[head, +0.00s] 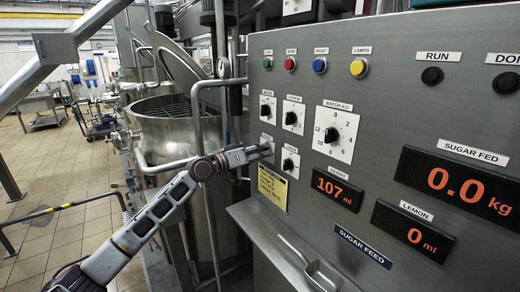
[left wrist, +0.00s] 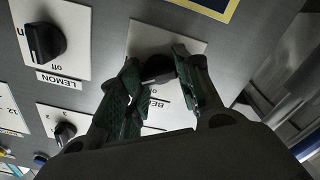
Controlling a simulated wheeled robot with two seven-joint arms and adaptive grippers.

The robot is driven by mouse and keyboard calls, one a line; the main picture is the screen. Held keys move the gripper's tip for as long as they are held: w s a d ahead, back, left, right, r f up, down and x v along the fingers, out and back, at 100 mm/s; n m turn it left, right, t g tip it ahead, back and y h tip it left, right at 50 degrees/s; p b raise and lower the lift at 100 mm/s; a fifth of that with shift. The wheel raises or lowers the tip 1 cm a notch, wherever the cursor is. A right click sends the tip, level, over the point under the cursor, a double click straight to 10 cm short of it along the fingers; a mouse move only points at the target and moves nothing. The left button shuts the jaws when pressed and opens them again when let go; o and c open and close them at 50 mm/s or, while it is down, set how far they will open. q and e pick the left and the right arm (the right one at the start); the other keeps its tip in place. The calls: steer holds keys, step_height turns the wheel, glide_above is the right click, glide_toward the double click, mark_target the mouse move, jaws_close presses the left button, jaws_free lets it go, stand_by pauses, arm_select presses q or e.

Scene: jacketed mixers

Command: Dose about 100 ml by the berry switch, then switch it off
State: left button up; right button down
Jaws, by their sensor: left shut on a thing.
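My left gripper (head: 262,152) reaches the grey control panel from the left. In the left wrist view the gripper (left wrist: 165,85) has its green-padded fingers closed around the black knob of the berry switch (left wrist: 157,68). Its white plate shows a partly covered "BE…" label and the word "off". The fingers hide much of the knob, so I cannot tell where it points. The berry display (head: 336,190) reads 107 ml in orange digits. My right gripper is not in view.
The lemon switch (head: 290,163), also in the left wrist view (left wrist: 43,40), sits close beside the berry switch. The lemon display (head: 414,230) reads 0 ml and the sugar display (head: 460,187) 0.0 kg. A scoop (head: 318,272) lies on the ledge below. A steel mixer (head: 180,130) stands behind my arm.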

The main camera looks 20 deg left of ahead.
arm_select(q)
steer(key=shift+a+f+n+p, duration=0.1)
steer(key=shift+a+n+p, duration=0.05)
steer(key=shift+n+p, duration=5)
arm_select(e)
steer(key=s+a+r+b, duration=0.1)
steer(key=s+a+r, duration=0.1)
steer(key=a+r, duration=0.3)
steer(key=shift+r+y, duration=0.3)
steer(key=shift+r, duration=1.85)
arm_select(q)
steer(key=shift+n, duration=0.65)
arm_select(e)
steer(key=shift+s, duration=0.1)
arm_select(q)
steer(key=o, duration=0.8)
steer(key=shift+w, duration=0.1)
steer(key=shift+o, duration=1.1)
steer(key=v, duration=1.2)
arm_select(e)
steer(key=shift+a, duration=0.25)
